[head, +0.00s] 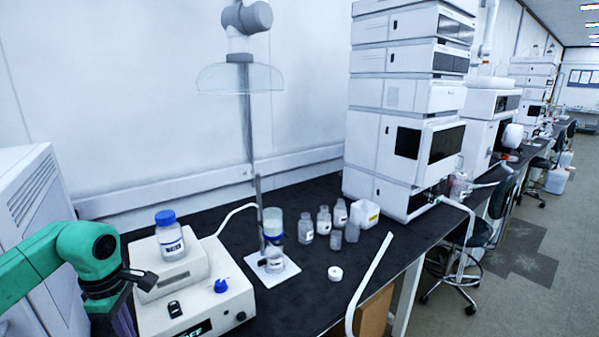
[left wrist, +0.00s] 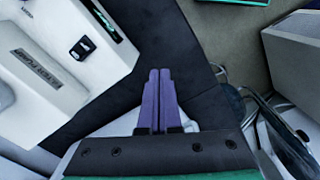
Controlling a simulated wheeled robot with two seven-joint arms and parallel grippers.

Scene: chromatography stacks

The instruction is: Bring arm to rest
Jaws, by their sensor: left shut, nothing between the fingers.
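My left arm, green, comes in from the left in the head view. Its gripper (head: 124,320) points down beside the white benchtop device (head: 215,290), at the bottom edge of the picture. In the left wrist view the two purple fingers of the left gripper (left wrist: 160,74) lie together, shut and empty, over the dark bench surface. The fingertips in the head view are partly cut off. My right gripper is not in either view.
A blue-capped bottle (head: 170,235) stands on the device. A stand with a glass vessel (head: 273,223), several small bottles (head: 324,220) and a white box (head: 364,214) are further right. The bench front (head: 300,310) is mostly clear. A chair (left wrist: 285,140) shows below the bench.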

